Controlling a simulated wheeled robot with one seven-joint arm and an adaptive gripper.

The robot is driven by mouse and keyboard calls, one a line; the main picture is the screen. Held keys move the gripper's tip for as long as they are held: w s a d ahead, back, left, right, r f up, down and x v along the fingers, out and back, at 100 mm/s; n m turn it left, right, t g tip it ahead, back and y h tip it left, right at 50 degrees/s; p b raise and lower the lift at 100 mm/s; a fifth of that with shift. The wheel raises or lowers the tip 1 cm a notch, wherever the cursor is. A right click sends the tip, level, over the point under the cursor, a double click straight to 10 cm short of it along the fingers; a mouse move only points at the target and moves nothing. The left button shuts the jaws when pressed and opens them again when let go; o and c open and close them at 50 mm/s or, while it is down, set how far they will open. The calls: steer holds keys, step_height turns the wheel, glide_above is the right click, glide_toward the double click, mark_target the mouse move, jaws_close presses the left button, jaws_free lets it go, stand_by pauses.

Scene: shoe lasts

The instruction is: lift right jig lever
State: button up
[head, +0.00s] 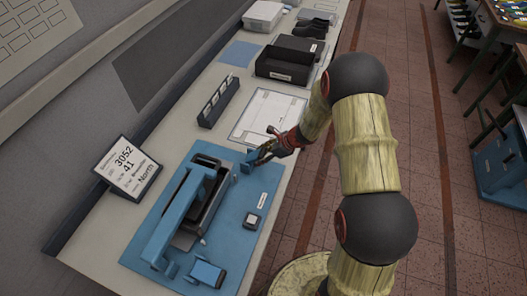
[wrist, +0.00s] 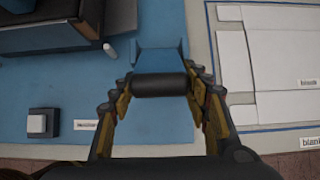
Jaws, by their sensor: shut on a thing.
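The blue jig (head: 178,222) stands on a blue base plate (head: 262,190) on the bench, with a dark block inside its frame. A blue lever (head: 248,160) is at the plate's far end. In the wrist view this lever (wrist: 160,58) ends in a dark cylindrical grip (wrist: 160,85). My gripper (head: 264,152) is at this lever; in the wrist view its fingers (wrist: 161,88) lie on both ends of the grip and are shut on it. A second blue lever (head: 206,273) lies at the near end of the plate, apart from my gripper.
A small square button (head: 252,219) sits on the plate's right side. A sign (head: 128,168), a dark rack (head: 219,103), white sheets (head: 268,114) and a dark box (head: 287,62) stand or lie along the bench. Open floor lies right of my arm.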

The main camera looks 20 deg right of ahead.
steer(key=shift+w+a+r+g+h+p, duration=0.25)
steer(key=shift+r+h+p, duration=0.2)
steer(key=shift+p, duration=0.8)
steer(key=shift+g+h+p, duration=0.25)
steer(key=shift+p, duration=0.35)
steer(key=o, duration=1.7)
steer(key=shift+a, duration=0.1)
steer(key=shift+f, duration=0.1)
steer(key=v, duration=1.2)
